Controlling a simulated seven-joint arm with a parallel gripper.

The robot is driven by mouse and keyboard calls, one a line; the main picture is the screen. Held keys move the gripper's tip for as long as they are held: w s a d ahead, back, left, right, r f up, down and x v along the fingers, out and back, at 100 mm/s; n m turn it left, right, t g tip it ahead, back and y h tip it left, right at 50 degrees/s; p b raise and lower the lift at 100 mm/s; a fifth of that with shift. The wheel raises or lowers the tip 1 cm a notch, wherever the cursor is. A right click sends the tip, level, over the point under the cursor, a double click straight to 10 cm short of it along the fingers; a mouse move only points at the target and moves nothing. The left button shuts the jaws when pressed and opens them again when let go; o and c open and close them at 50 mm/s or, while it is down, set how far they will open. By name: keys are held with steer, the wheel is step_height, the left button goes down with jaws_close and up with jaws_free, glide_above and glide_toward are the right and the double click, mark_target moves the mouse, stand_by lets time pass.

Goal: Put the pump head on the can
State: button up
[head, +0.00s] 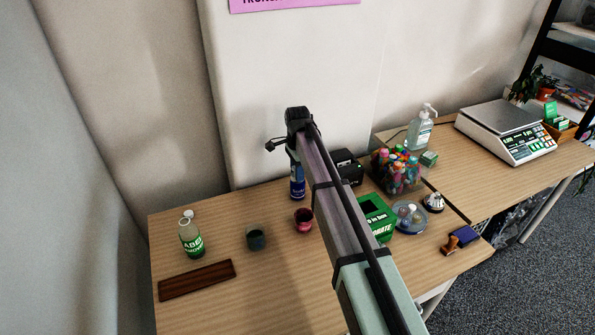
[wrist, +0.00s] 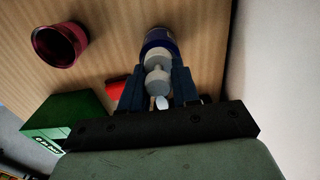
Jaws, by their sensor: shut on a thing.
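My gripper (head: 285,147) is over the back of the desk. In the wrist view, its dark fingers (wrist: 157,78) are shut on the pump head (wrist: 157,60), a pale grey-white rounded piece. The blue can (head: 297,187) stands upright on the desk directly below my gripper in the head view. In the wrist view the can (wrist: 158,35) shows just beyond the pump head, roughly in line with it. The can's top is mostly hidden by the pump head and fingers. I cannot tell whether the two touch or are apart.
A maroon cup (head: 303,221) and a dark cup (head: 256,239) stand near the can. A black device (head: 346,167) and a green box (head: 376,217) are to its right. The front-middle desk is clear.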

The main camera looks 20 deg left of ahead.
steer(key=shift+f, duration=0.15)
steer(key=o, duration=1)
step_height(320, 180, up, 12)
steer(key=shift+r, duration=0.2)
